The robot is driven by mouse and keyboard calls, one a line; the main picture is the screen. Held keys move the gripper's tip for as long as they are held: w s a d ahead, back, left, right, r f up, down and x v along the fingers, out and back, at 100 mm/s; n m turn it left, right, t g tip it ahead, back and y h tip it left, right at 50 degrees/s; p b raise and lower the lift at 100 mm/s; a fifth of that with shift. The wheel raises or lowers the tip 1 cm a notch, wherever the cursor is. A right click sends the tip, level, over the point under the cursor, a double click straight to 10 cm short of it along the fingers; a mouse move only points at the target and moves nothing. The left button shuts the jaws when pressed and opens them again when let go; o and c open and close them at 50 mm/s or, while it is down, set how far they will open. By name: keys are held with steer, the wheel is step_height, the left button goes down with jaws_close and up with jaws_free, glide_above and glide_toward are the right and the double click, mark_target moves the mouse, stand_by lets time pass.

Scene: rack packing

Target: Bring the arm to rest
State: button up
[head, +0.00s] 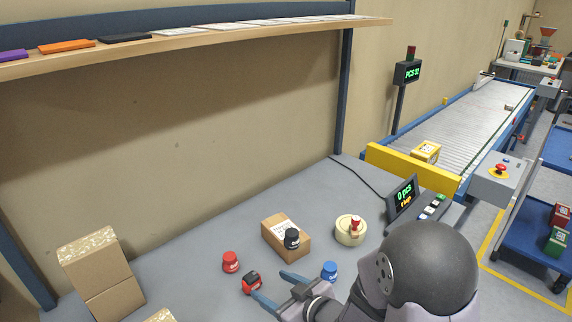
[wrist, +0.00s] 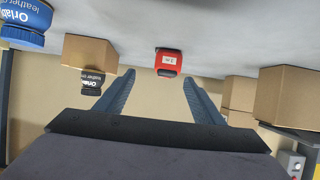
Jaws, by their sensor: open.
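My gripper (head: 274,288) is open over the grey bench, and nothing shows held in it. A small red and black object (head: 251,281) with a white label lies just beyond the fingertips. In the upside-down wrist view, the same object (wrist: 168,60) shows between and past the open fingers (wrist: 158,78), apparently apart from them.
Around the gripper are a red jar (head: 231,262), a blue jar (head: 329,271), a cardboard box (head: 277,228) with a black jar (head: 292,238) on top, and a cream round item (head: 350,231). Cartons (head: 98,268) stand left. A shelf (head: 200,42) runs above; a display (head: 402,198) stands right.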

steer(key=d+h, duration=0.1)
steer(key=d, duration=0.1)
steer(key=d+m+h+p, duration=0.1)
steer(key=d, duration=0.2)
steer(key=d+m+h+p, duration=0.1)
steer(key=d+h, duration=0.1)
steer(key=shift+w+d+g, duration=0.2)
steer(key=shift+w+g, duration=0.05)
steer(key=shift+g, duration=0.05)
steer(key=s+d+m+g+h, duration=0.1)
steer(key=d, duration=0.1)
steer(key=s+d+m+h+p, duration=0.1)
steer(key=s+d, duration=0.1)
steer(key=d, duration=0.1)
steer(key=s+d+r+g+h+p, duration=0.1)
steer(key=d, duration=0.2)
steer(key=shift+s+d+m+g+h, duration=0.15)
steer(key=shift+s+m+g+h, duration=0.15)
steer(key=shift+m+h, duration=0.1)
steer(key=s+d+r+m+g+p, duration=0.1)
steer(key=s+r+m+g, duration=0.1)
steer(key=s, duration=0.5)
steer(key=s+d+r+m+g+p, duration=0.1)
steer(key=s+g, duration=0.3)
steer(key=s, duration=0.4)
steer(key=shift+s+d+r+m+h+p, duration=0.25)
steer(key=shift+d+r+m+h+p, duration=0.15)
steer(key=shift+d+r+p, duration=0.35)
steer(key=shift+a+r, duration=0.1)
steer(key=shift+a, duration=0.05)
